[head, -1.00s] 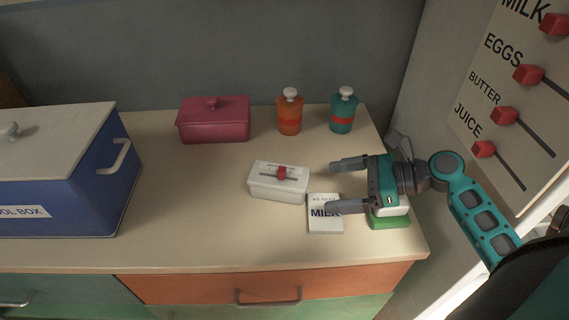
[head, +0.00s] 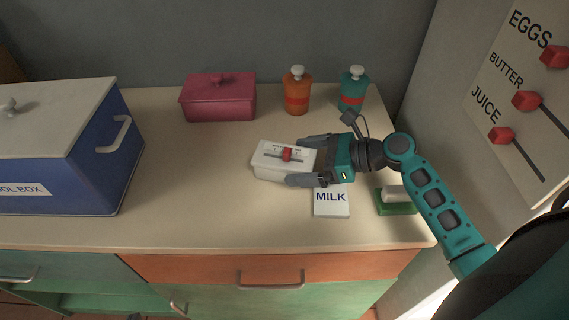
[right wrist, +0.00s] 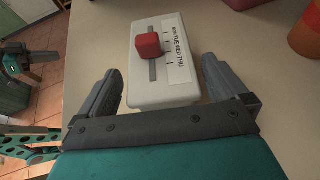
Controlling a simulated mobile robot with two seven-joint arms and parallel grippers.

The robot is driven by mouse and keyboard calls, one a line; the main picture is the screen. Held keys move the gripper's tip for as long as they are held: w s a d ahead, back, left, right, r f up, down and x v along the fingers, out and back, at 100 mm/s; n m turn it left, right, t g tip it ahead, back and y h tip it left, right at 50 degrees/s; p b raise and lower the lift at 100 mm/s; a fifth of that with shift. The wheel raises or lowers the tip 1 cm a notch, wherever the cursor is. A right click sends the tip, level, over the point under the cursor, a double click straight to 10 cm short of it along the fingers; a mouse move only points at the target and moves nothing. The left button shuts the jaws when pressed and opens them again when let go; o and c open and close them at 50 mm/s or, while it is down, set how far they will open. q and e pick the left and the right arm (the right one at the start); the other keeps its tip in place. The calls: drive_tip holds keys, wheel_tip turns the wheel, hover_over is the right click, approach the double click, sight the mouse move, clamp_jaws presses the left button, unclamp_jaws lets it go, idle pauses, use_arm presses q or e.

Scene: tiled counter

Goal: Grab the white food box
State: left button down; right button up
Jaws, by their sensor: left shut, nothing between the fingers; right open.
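The white food box (head: 268,167) sits on the counter, with a red slider knob and a label on its lid. It also shows in the right wrist view (right wrist: 165,92). My right gripper (head: 306,160) is open, its two fingers on either side of the box's right end. In the right wrist view my right gripper (right wrist: 160,75) has the box between and beyond its fingertips, with a gap visible on each side. My left gripper (right wrist: 35,58) shows at the left edge of the right wrist view, shut and empty, away from the box.
A white MILK card (head: 331,202) lies just below the right gripper. A green and white block (head: 396,206) lies under my right arm. A magenta box (head: 218,100), orange jar (head: 297,93) and teal jar (head: 353,90) stand behind. A blue tool box (head: 95,165) stands left.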

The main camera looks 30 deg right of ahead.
sight(291, 161)
drive_tip(key=shift+x, duration=1.55)
drive_tip(key=shift+c, duration=0.2)
drive_tip(key=shift+c, duration=1.4)
drive_tip(key=c, duration=0.7)
drive_tip(key=shift+r, duration=0.1)
